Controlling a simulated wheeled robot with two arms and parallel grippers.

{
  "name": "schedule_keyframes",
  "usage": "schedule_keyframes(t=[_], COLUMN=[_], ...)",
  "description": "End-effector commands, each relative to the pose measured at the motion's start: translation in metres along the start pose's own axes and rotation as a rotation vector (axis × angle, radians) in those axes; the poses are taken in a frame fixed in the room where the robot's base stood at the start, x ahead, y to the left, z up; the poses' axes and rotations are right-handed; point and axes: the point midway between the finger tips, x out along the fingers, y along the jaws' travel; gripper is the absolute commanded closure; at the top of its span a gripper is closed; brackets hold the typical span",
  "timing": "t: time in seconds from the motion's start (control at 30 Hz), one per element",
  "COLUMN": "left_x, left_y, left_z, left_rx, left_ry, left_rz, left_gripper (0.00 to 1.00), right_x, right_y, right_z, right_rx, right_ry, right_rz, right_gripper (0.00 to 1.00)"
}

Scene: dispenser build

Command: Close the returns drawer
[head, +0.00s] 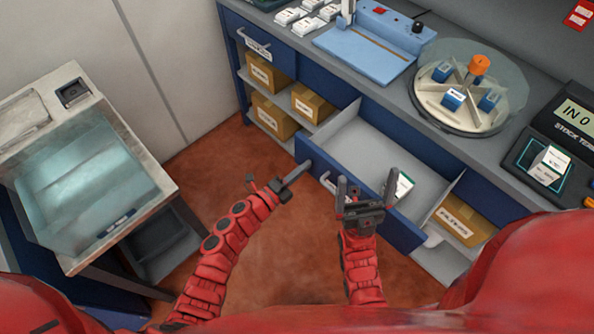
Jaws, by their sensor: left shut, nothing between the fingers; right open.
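The returns drawer (400,150) stands pulled out from the blue counter, with a grey inside and a blue front (405,235). A small white and green box (404,186) lies inside near the front, partly hidden by my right gripper. My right gripper (366,184) is open, with its two fingers apart at the drawer front; I cannot tell whether it touches. My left gripper (304,166) is shut and empty, its tip near the left corner of the drawer front. The drawer's handle is partly hidden behind my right gripper.
The counter top holds a blue tray device (365,50), a round carousel (440,112) with small blue boxes, and a stock terminal (575,125). Cardboard boxes (272,115) sit on shelves left of the drawer. A glass-topped cabinet (85,180) stands left. Brown floor between is clear.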

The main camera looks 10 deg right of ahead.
Motion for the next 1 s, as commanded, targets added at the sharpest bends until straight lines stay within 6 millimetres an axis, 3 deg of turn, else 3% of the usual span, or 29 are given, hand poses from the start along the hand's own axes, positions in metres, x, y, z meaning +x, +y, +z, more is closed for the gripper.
schedule_keyframes(t=[0.37,0.57,0.77,1.0], left_x=[0.001,0.019,0.06,0.127], left_y=[0.001,0.003,0.005,0.005], left_z=[0.0,-0.001,-0.001,-0.001], left_rx=[-0.001,-0.001,-0.001,-0.001], left_ry=[0.0,0.004,0.002,0.002], left_rz=[0.0,-0.001,-0.001,-0.004], left_gripper=[1.0,1.0,1.0,1.0], right_x=[-0.001,-0.01,-0.028,-0.059], right_y=[0.0,-0.001,-0.001,-0.003], right_z=[0.0,0.002,0.005,0.01], right_rx=[0.0,0.0,0.0,0.0], right_ry=[0.0,0.0,0.0,0.0], right_rz=[0.0,0.0,0.0,0.0], right_gripper=[0.0,0.0,0.0,0.0])
